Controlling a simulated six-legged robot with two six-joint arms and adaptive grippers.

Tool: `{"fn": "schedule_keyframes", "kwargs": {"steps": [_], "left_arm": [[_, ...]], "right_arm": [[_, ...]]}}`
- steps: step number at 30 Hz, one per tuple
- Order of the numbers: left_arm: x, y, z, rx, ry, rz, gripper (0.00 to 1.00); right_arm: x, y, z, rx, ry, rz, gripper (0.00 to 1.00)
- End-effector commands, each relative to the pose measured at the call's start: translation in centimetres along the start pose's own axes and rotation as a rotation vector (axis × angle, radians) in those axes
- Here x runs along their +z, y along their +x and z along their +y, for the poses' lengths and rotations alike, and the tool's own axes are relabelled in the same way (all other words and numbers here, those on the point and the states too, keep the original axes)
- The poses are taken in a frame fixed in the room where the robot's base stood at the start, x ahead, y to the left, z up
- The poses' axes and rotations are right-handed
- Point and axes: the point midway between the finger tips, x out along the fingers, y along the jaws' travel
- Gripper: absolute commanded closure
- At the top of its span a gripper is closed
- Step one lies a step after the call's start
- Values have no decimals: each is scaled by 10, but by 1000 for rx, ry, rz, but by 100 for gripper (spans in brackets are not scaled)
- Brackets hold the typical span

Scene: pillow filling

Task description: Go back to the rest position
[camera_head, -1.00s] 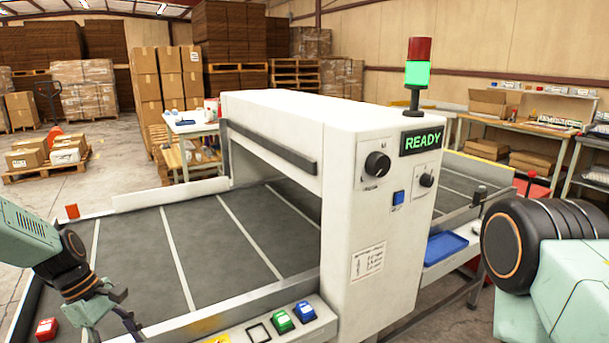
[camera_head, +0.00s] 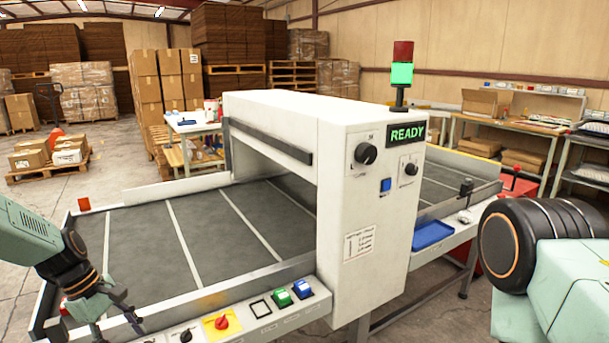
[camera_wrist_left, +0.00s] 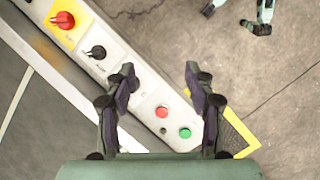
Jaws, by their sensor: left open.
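My left gripper (camera_head: 120,318) hangs at the lower left in the head view, over the near edge of the conveyor. In the left wrist view the left gripper (camera_wrist_left: 162,95) is open, with nothing between its fingers. Below it is the control rail with a red button (camera_wrist_left: 161,111), a green button (camera_wrist_left: 185,132), a black knob (camera_wrist_left: 97,52) and a red knob on a yellow plate (camera_wrist_left: 64,19). In the head view my right arm shows at the right edge, but its gripper is not in view.
The white machine (camera_head: 335,185) stands over the grey belt (camera_head: 190,237), its screen (camera_head: 406,133) reading READY beneath a green-lit lamp (camera_head: 402,74). A blue tray (camera_head: 432,234) lies on the right side shelf.

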Motion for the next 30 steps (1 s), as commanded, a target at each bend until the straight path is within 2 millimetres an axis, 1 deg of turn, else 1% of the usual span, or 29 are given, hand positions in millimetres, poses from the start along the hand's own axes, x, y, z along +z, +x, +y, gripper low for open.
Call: {"fn": "schedule_keyframes", "kwargs": {"steps": [1, 3, 8, 10, 14, 17, 20, 21, 23, 24, 26, 27, 29, 30], "left_arm": [[-5, 1, 5, 23, 28, 25, 46], [-10, 5, 9, 49, 67, 56, 46], [-17, 19, 12, 96, 168, 132, 46], [-17, 28, 11, 111, 225, 169, 46], [-11, 55, 0, 121, 362, 251, 46], [0, 84, -18, 107, 500, 318, 46], [16, 113, -44, 80, 644, 375, 46], [24, 124, -57, 66, 703, 394, 46], [37, 140, -79, 42, 794, 416, 46], [47, 150, -95, 23, 857, 428, 46], [62, 163, -123, -8, 949, 439, 46], [73, 171, -142, -31, 1008, 441, 46], [90, 181, -174, -68, 1092, 432, 46], [101, 185, -196, -94, 1142, 420, 46]], "right_arm": [[0, 0, 0, 0, 0, 0, 60], [0, 0, 0, 0, 0, 0, 60], [0, 0, 0, 0, 0, 0, 60], [0, 0, 0, 0, 0, 1, 60], [0, 1, 0, 0, 0, 1, 60], [0, 3, 0, 0, 0, 0, 60], [0, 6, 0, 0, 0, 0, 60], [0, 7, 0, 0, 0, 0, 60], [0, 9, 0, 0, 0, 0, 60], [0, 10, 0, 0, 0, 0, 60], [0, 12, 0, 0, 0, 0, 60], [0, 14, 0, 0, 0, 0, 60], [0, 16, 0, 0, 0, 0, 60], [0, 18, 0, 0, 0, 0, 60]]}}
